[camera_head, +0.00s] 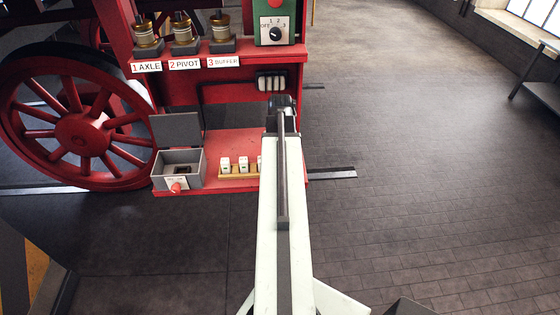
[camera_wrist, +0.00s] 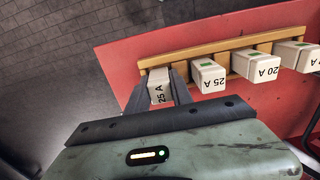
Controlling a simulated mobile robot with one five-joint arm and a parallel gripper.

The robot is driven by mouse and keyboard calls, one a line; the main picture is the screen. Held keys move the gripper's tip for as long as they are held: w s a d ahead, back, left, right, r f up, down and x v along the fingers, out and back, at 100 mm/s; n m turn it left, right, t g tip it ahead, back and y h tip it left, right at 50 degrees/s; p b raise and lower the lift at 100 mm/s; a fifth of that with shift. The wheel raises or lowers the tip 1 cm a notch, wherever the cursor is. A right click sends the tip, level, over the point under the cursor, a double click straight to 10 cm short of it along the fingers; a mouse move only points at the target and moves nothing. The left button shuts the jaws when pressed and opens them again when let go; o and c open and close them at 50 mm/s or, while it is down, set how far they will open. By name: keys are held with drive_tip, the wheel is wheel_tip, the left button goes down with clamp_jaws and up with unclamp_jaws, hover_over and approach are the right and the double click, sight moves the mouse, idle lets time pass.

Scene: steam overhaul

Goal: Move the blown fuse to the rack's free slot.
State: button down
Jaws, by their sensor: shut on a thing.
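My gripper (camera_wrist: 160,78) is shut on a white fuse (camera_wrist: 160,90) marked 25 A, with one finger on each side. No green mark shows on this fuse. It is at the left end of the wooden rack (camera_wrist: 222,46) in the wrist view; I cannot tell whether it is fully seated in its slot. Beside it, several white fuses stand in the rack with green marks, including one marked 25 A (camera_wrist: 208,77) and one marked 20 A (camera_wrist: 254,66). In the head view the rack (camera_head: 232,175) lies on the red deck, and my arm hides its right end.
A grey box (camera_head: 183,170) with an open lid and a red knob stands left of the rack. A fuse block (camera_head: 271,82) is on the red panel above. Brass cups (camera_head: 184,35) stand on the upper shelf. The floor (camera_head: 430,150) at right is open.

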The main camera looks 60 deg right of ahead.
drive_tip(key=c, duration=1.1)
unclamp_jaws()
drive_tip(key=shift+o, duration=0.2)
drive_tip(key=shift+r, duration=0.1)
wheel_tip(320, 180, up, 8)
drive_tip(key=p, duration=0.8)
drive_tip(key=shift+f, duration=0.2)
